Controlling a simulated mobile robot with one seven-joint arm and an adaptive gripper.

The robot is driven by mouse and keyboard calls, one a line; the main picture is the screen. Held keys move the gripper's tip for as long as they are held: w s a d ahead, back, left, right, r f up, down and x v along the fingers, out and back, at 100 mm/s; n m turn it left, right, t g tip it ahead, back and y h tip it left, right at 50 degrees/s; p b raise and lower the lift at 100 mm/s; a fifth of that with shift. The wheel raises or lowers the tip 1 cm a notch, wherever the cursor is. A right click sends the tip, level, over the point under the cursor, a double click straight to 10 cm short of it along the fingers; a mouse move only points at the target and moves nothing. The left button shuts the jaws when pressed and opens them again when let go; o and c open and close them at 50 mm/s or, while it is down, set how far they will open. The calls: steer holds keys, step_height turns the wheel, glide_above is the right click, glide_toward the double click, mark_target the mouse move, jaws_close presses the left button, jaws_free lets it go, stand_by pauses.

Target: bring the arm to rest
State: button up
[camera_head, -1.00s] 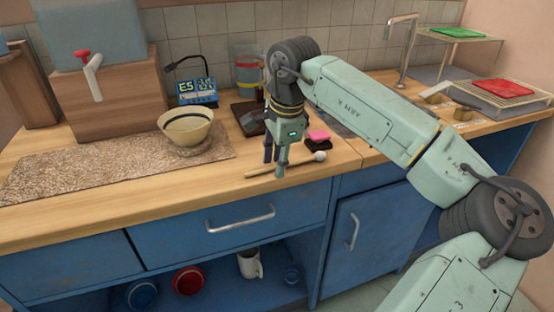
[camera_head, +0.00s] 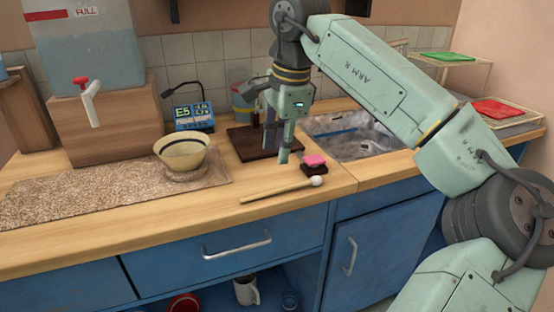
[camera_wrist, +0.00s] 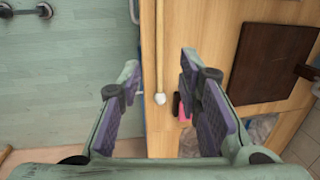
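My gripper (camera_head: 277,150) points down above the wooden counter (camera_head: 110,226), behind a mallet. In the wrist view my gripper (camera_wrist: 156,72) has its two fingers wide apart with nothing between the pads. The mallet (camera_head: 275,192), a pale wooden stick with a round whitish head, lies on the counter near the front edge. It also shows in the wrist view (camera_wrist: 159,50), below and apart from the fingers. A pink sponge on a dark block (camera_head: 314,162) sits beside the mallet head.
A cream bowl (camera_head: 182,152) stands on a speckled mat (camera_head: 90,205) at left. A dark board (camera_head: 250,142) lies behind my gripper. A sink (camera_head: 352,140) is at right. A blue E5 device (camera_head: 194,116) and a tank with a red tap (camera_head: 84,86) stand behind.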

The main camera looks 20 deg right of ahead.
steer(key=shift+r, duration=0.25)
steer(key=shift+a, duration=0.1)
